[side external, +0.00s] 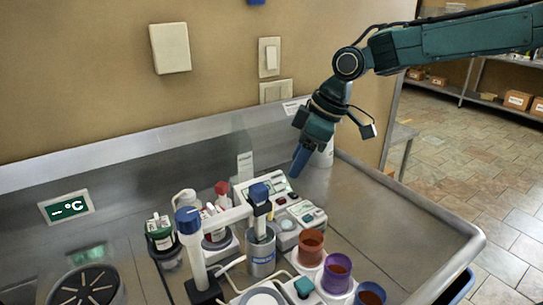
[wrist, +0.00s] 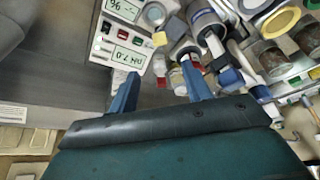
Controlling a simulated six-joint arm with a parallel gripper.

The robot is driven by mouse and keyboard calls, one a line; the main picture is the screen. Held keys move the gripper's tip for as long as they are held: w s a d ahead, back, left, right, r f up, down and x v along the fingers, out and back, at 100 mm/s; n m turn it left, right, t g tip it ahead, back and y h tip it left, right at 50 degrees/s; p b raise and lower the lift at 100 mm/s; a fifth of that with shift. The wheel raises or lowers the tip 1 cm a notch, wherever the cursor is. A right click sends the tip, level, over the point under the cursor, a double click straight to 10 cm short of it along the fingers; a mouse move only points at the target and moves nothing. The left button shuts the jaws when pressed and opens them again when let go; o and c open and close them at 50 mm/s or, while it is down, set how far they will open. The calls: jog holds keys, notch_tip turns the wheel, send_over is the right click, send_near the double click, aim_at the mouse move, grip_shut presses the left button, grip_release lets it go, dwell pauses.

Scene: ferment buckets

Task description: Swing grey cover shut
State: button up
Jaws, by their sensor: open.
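My gripper (side external: 300,161) hangs from the upper right, above the back of the metal bench and apart from the items below. In the wrist view its two blue fingers (wrist: 160,88) are spread with nothing held between them. I cannot tell for certain which part is the grey cover. A grey cylindrical vessel (side external: 261,252) stands nearer the camera, under a blue-capped stirrer head. An upright light grey plate (side external: 245,166) stands behind the instruments.
A white stand with a blue cap (side external: 190,222) and a horizontal arm rises at the front left. Orange and purple cups (side external: 337,271) stand at the front right. A pH meter (wrist: 125,52) shows in the wrist view. The right side of the bench (side external: 400,225) is clear.

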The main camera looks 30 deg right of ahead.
aim_at(274, 218)
jog(key=shift+f, duration=0.15)
jog(key=x, duration=1.3)
jog(key=shift+w+a+f, duration=0.15)
jog(key=shift+w, duration=0.05)
grip_shut()
